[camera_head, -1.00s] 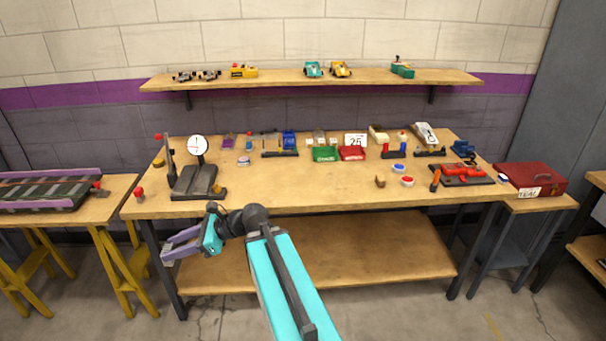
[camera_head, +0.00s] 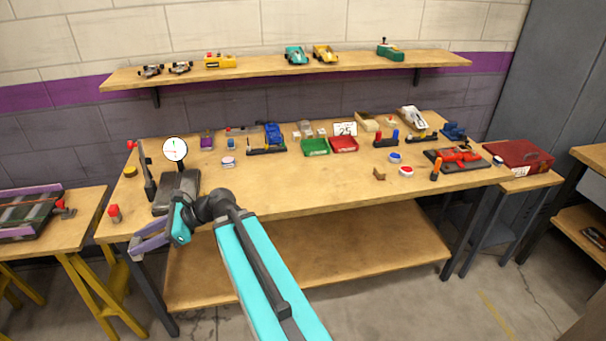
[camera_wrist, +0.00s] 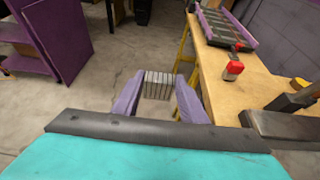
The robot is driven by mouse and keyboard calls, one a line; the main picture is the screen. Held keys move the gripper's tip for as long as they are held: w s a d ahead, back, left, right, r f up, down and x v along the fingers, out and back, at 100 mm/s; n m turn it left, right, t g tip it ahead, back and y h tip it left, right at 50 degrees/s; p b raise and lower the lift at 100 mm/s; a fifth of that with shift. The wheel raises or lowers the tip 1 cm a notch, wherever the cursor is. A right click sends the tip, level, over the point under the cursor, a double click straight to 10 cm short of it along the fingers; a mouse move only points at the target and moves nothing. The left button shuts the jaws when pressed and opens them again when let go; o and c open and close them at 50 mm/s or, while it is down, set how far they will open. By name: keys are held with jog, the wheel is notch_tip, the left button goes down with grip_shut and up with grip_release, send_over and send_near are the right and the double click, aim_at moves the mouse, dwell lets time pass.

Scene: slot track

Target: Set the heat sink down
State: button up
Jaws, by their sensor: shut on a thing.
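The heat sink (camera_wrist: 158,84) is a small grey finned block, seen in the wrist view. It sits between the two purple fingers of my gripper (camera_head: 142,246), which is shut on it. In the head view my gripper is in front of the bench's left front corner, and the heat sink is hardly visible there. In the wrist view bare floor lies beyond and around the heat sink, with the bench edge to its right. The workbench (camera_head: 300,195) has a bare wooden strip along its front.
A dial gauge stand (camera_head: 175,150) and a red-capped item (camera_head: 114,214) stand at the bench's left end, near my gripper. Small parts, green and red trays (camera_head: 315,147) line the back. A side table with track (camera_head: 30,215) stands left. The bench's front middle is clear.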

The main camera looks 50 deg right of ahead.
jog(key=shift+w+a, duration=0.1)
jog(key=shift+a, duration=0.05)
jog(key=s+d+m+t+h, duration=0.1)
jog(key=s+d+m+h, duration=0.1)
jog(key=d, duration=1)
jog(key=s+d+m+t+h, duration=0.2)
jog(key=s+d, duration=0.1)
jog(key=d, duration=0.9)
jog(key=s+d+m+t+h, duration=0.1)
jog(key=s+d+m+h, duration=0.1)
jog(key=d, duration=1.1)
jog(key=shift+s+r+m+t+h+b, duration=0.15)
jog(key=shift+s+r+m+b, duration=0.1)
jog(key=shift+s, duration=0.15)
jog(key=shift+s+r+m+t+h+b, duration=0.15)
jog(key=shift+s+m, duration=0.1)
jog(key=shift+s, duration=0.15)
jog(key=s+d+m+h, duration=0.6)
jog(key=s+d+h, duration=0.1)
jog(key=s+d, duration=1.9)
jog(key=shift+s+r+m+h, duration=0.3)
jog(key=shift+s+h, duration=0.1)
jog(key=shift+s, duration=0.1)
jog(key=shift+w, duration=0.1)
